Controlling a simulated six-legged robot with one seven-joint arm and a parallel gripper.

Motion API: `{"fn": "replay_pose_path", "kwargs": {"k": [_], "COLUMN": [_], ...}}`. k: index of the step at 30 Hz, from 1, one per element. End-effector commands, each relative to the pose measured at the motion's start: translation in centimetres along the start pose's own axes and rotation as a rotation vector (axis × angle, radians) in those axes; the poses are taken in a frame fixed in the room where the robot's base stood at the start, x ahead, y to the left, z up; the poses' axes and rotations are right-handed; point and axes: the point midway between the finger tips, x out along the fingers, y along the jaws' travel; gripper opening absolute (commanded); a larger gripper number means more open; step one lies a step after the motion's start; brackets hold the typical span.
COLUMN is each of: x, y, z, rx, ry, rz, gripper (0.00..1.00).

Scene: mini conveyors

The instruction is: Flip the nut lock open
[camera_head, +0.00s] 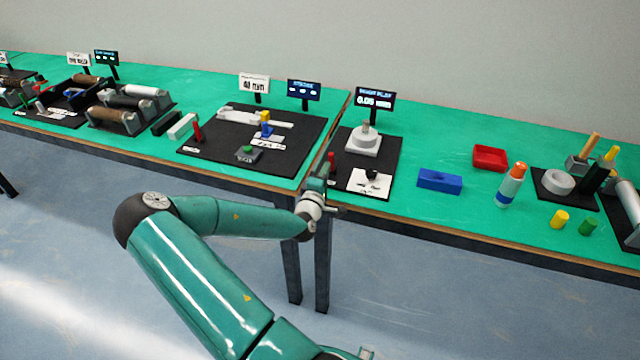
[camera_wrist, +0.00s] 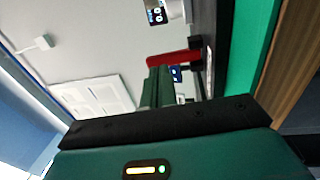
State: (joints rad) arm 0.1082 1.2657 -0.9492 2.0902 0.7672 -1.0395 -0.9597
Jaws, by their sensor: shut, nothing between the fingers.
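A red lever (camera_head: 332,162), which looks like the nut lock, stands at the left edge of the black mat with the "0.05 mm" display. In the wrist view the red lever (camera_wrist: 174,58) sticks out sideways from a black mount on the mat. My gripper (camera_head: 324,172) is just beside it at the table's front edge. In the wrist view my gripper's fingers (camera_wrist: 158,84) are together and empty, with their tips right by the lever's free end. I cannot tell whether they touch it. The arm partly hides the lever's base in the head view.
On the same mat (camera_head: 388,160) are a round grey part on a white block (camera_head: 364,140) and a white plate with a black knob (camera_head: 371,178). A blue block (camera_head: 440,181) lies to the right. Another mat (camera_head: 306,140) with a slide stage is to the left.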

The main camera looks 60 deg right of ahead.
Motion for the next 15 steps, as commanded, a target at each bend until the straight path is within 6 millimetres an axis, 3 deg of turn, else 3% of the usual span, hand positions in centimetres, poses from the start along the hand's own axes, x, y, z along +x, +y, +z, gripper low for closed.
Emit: {"fn": "replay_pose_path", "kwargs": {"k": [5, 15], "x": [1.7, 1.9], "y": [0.0, 0.0], "z": [-0.1, -0.1], "rx": [0.001, 0.0], "ry": [0.001, 0.001], "rz": [-0.001, -0.001], "gripper": [0.0, 0.0]}}
